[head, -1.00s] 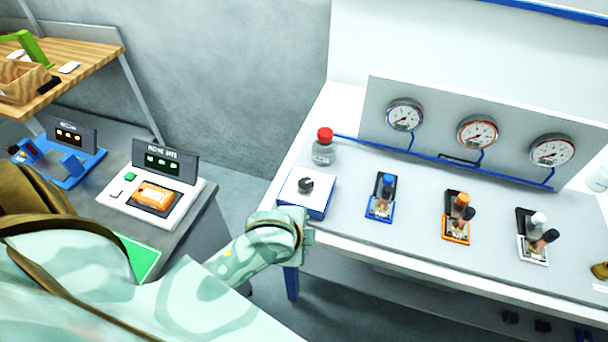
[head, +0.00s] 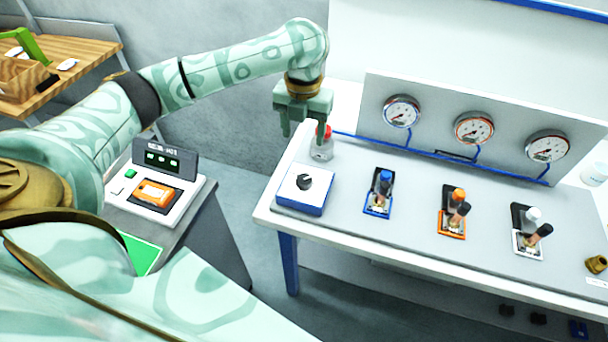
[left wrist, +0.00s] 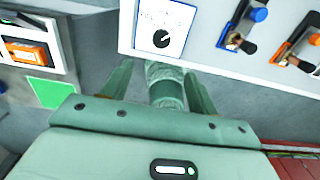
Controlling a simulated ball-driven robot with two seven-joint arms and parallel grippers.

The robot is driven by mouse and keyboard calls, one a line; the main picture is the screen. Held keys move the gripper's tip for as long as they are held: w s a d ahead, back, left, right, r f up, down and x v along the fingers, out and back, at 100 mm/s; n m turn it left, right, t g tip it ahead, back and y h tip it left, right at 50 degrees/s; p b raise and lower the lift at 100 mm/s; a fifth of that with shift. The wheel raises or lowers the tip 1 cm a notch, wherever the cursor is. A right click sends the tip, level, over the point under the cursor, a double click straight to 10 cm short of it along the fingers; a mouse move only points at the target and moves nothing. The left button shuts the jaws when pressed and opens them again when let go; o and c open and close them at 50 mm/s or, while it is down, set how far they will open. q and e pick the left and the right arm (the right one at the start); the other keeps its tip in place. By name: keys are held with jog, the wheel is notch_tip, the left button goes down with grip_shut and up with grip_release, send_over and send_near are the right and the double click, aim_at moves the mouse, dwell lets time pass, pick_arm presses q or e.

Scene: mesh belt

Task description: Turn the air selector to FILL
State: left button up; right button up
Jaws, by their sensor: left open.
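The air selector is a blue box with a white top (head: 290,194) and a dark round knob (head: 305,182), at the left end of the bench. The left wrist view also shows its white face (left wrist: 176,17) and knob (left wrist: 161,39); the markings are too small to read. My left gripper (head: 303,128) is open and empty, fingers pointing down. In the head view it appears above and behind the selector, apart from the knob. In the left wrist view the fingers (left wrist: 157,88) lie below the selector in the picture. My right gripper is not in view.
A bottle with a red cap (head: 321,150) stands behind the selector, close to my left fingers in the picture. Blue (head: 378,200), orange (head: 452,222) and white (head: 529,240) toggle switches stand to the right. Three gauges (head: 473,128) are on the panel behind.

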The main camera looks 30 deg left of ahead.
aim_at(304, 179)
pick_arm(q)
notch_tip(304, 179, down, 16)
jog(key=b, duration=0.4)
jog(key=shift+d+r+b, duration=0.1)
jog(key=shift+r+b, duration=0.15)
jog(key=shift+b, duration=0.05)
jog(key=shift+c, duration=0.2)
jog(key=c, duration=0.9)
